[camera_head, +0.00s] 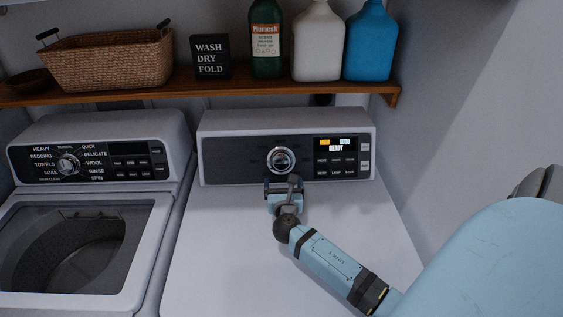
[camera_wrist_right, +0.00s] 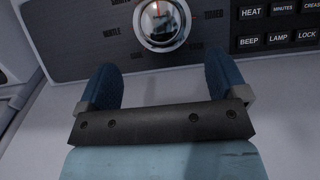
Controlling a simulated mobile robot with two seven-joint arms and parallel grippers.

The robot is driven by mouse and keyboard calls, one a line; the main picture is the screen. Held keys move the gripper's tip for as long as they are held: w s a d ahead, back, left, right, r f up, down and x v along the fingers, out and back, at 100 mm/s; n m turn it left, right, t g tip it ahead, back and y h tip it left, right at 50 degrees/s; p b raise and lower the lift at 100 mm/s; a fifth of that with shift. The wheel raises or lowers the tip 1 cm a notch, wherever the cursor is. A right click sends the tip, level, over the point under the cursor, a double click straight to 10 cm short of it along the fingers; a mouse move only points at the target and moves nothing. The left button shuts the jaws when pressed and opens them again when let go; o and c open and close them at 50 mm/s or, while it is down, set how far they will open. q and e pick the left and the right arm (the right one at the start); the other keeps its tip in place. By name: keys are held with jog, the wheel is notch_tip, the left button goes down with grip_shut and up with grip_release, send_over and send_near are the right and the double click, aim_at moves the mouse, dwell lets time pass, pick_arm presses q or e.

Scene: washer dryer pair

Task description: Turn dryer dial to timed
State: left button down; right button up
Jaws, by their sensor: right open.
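The dryer (camera_head: 220,225) is the right-hand machine, with a dark control panel at its back. Its round silver dial (camera_head: 281,160) sits mid-panel and also shows at the top of the right wrist view (camera_wrist_right: 162,22), with a small red mark near its upper middle. The label TIMED shows to the right of the dial in the wrist view. My right gripper (camera_head: 283,182) is open just below and in front of the dial. In the wrist view its two blue fingers (camera_wrist_right: 154,85) are spread, with nothing between them. My left gripper is not in view.
The washer (camera_head: 100,202) with its own dial (camera_head: 68,164) stands to the left. Buttons and a lit display (camera_head: 336,147) are right of the dryer dial. A wooden shelf (camera_head: 200,90) above holds a basket (camera_head: 110,60), a sign and bottles. The dryer top is clear apart from my arm.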

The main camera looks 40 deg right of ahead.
aim_at(281, 162)
jog(key=x, duration=1)
jog(key=shift+w+d+f+p, duration=0.1)
jog(key=shift+w+d+p, duration=0.1)
jog(key=shift+p, duration=0.2)
jog(key=c, duration=0.9)
